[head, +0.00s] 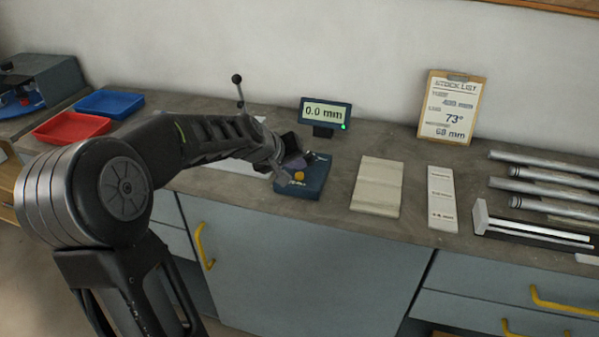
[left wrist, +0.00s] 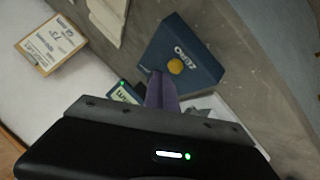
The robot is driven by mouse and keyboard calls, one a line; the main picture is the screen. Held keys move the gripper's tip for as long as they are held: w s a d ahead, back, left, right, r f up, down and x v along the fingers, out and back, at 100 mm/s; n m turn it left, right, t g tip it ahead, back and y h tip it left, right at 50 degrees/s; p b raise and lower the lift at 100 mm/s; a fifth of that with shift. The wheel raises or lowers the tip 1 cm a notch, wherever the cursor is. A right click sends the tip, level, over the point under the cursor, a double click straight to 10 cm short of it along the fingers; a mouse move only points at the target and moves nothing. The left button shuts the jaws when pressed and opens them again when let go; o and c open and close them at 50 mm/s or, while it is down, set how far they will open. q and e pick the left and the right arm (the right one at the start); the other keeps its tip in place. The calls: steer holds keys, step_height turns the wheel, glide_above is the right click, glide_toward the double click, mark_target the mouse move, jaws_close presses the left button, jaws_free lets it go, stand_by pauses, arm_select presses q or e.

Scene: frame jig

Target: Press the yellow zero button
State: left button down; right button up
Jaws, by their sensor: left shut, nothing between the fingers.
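The yellow zero button (head: 299,176) sits on top of a dark blue box (head: 311,187) near the bench's front edge. In the left wrist view the button (left wrist: 175,66) shows as a round yellow disc on the blue box (left wrist: 200,55), beside white lettering. My left gripper (head: 283,174) is shut and empty, just left of the button in the head view. Its purple fingers (left wrist: 162,92) point at the box in the left wrist view, and their tips appear close to the button; I cannot tell whether they touch. My right gripper is not in view.
A display (head: 325,111) reading 0.0 mm with a green light stands behind the box. A clipboard (head: 449,107) leans on the wall. Pale boards (head: 378,187) and metal tubes (head: 545,175) lie to the right. Red (head: 72,127) and blue (head: 109,104) trays are at left.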

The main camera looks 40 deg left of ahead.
mark_target(297, 177)
arm_select(q)
step_height(297, 177, up, 5)
steer(key=p, duration=0.4)
stand_by(0.3)
stand_by(0.7)
